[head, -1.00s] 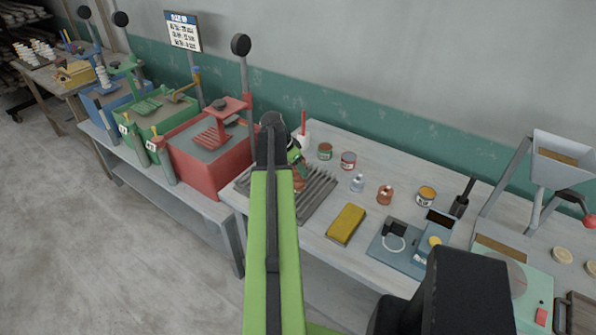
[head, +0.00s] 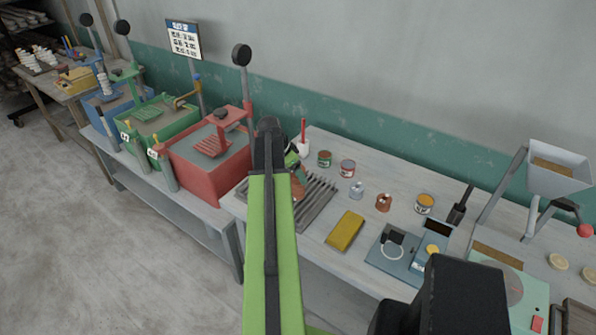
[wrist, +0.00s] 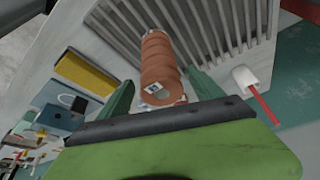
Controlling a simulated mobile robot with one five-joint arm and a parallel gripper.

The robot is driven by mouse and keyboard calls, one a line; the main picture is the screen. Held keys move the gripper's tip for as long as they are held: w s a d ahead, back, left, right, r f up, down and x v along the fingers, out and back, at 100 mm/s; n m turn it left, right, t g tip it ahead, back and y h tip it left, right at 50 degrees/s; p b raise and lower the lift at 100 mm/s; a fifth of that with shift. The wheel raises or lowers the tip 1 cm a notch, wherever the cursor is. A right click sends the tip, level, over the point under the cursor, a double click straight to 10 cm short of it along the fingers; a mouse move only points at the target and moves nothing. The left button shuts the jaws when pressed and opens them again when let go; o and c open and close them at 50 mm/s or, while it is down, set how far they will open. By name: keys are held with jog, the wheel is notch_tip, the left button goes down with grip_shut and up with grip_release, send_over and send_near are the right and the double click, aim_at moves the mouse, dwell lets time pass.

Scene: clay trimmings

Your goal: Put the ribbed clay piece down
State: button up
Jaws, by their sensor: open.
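The ribbed clay piece (wrist: 161,55), an orange-brown ribbed cylinder with a small pale label on its near end, is at the slatted grey rack (wrist: 229,28). In the head view the piece (head: 298,188) shows partly behind my arm, over the rack's slats (head: 318,203). My gripper (wrist: 162,84) is open, with one green finger on either side of the near end of the piece. Gaps show between the fingers and the piece. Whether its underside fully touches the slats is hidden. In the head view the gripper is mostly hidden behind my arm.
A yellow block (head: 345,230) lies right of the rack. A white holder with a red stick (head: 303,145) stands behind it. A red bin (head: 210,165) stands left of the rack.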

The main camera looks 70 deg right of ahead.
jog(key=p+v, duration=0.7)
jog(key=v, duration=0.2)
jog(key=shift+r, duration=0.2)
jog(key=shift+w, duration=0.1)
